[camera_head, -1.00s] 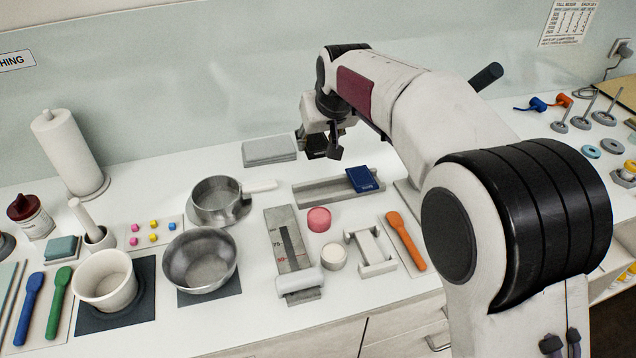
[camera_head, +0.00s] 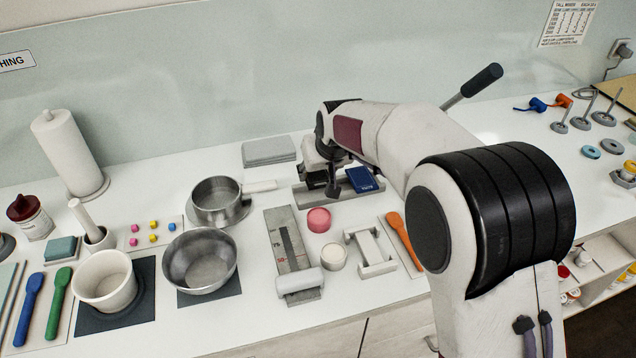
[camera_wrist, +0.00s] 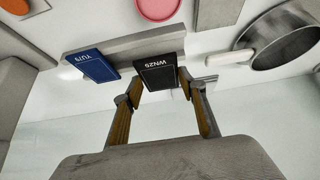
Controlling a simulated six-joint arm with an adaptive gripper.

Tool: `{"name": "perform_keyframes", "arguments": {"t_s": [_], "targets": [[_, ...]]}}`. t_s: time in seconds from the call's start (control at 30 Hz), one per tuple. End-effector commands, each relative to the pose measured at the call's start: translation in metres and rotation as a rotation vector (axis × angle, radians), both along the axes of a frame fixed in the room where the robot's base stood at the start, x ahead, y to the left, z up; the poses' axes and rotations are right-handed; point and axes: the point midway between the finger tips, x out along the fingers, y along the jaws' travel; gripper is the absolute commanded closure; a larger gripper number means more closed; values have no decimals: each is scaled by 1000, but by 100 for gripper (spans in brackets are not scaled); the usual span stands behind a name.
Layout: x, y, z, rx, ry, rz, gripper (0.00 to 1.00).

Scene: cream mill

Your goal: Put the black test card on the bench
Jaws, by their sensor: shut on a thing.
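The black test card (camera_wrist: 157,75), marked WN25, sits between the fingertips of my gripper (camera_wrist: 160,88) in the wrist view. My gripper is shut on it. The card is at the grey rack (camera_wrist: 120,52); I cannot tell if its lower edge is still in the slot. In the head view my gripper (camera_head: 333,188) is over the left part of the rack (camera_head: 345,196) and mostly hides the card. The white bench (camera_head: 150,330) lies below.
A steel pan (camera_head: 218,212) and steel bowl (camera_head: 200,275) stand to the left. A pink disc (camera_head: 319,220), a gauge block (camera_head: 283,245), and an orange spoon (camera_head: 405,240) lie in front. A grey stack (camera_head: 268,151) lies behind. Bare bench shows between these.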

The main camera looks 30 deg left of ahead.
Motion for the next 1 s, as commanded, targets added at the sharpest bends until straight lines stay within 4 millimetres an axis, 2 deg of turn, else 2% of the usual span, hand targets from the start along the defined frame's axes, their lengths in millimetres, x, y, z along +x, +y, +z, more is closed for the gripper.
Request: {"name": "perform_keyframes", "arguments": {"t_s": [0.47,1.0], "targets": [[0,0,-40,-1,1,0,77],[0,0,-45,-1,1,0,77]]}}
